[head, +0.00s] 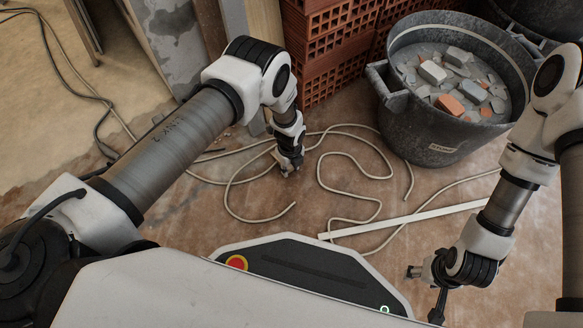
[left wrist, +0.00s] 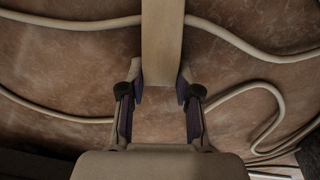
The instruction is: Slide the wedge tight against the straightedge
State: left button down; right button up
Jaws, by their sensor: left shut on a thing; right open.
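The wedge (left wrist: 162,42) is a pale wooden piece in the left wrist view, with its near end between my left fingertips. My left gripper (head: 289,169) is shut on it, low over the floor at the centre of the head view; it also shows in the left wrist view (left wrist: 160,93). The wedge is mostly hidden by the gripper in the head view. The straightedge (head: 405,219) is a long pale strip lying on the floor to the right, apart from my left gripper. My right gripper (head: 413,271) is open and empty near the straightedge's lower side.
A pale cable (head: 336,190) loops over the floor around my left gripper and passes by the straightedge. A dark bucket of rubble (head: 384,92) stands at the back right, beside stacked red hollow bricks (head: 325,50). Boards (head: 170,40) lean at the back left.

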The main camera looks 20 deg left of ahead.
pick_arm(q)
jog(key=shift+w+a, duration=0.6)
jog(key=shift+a, duration=0.2)
jog(key=shift+w+a, duration=0.55)
jog(key=shift+a, duration=0.2)
jog(key=shift+w+a+b, duration=0.85)
jog(key=shift+w+a, duration=0.05)
jog(key=shift+a, duration=0.3)
jog(key=c, duration=0.7)
grip_release()
jog(key=shift+f, duration=0.1)
jog(key=shift+c, duration=0.2)
notch_tip(320, 180, up, 12)
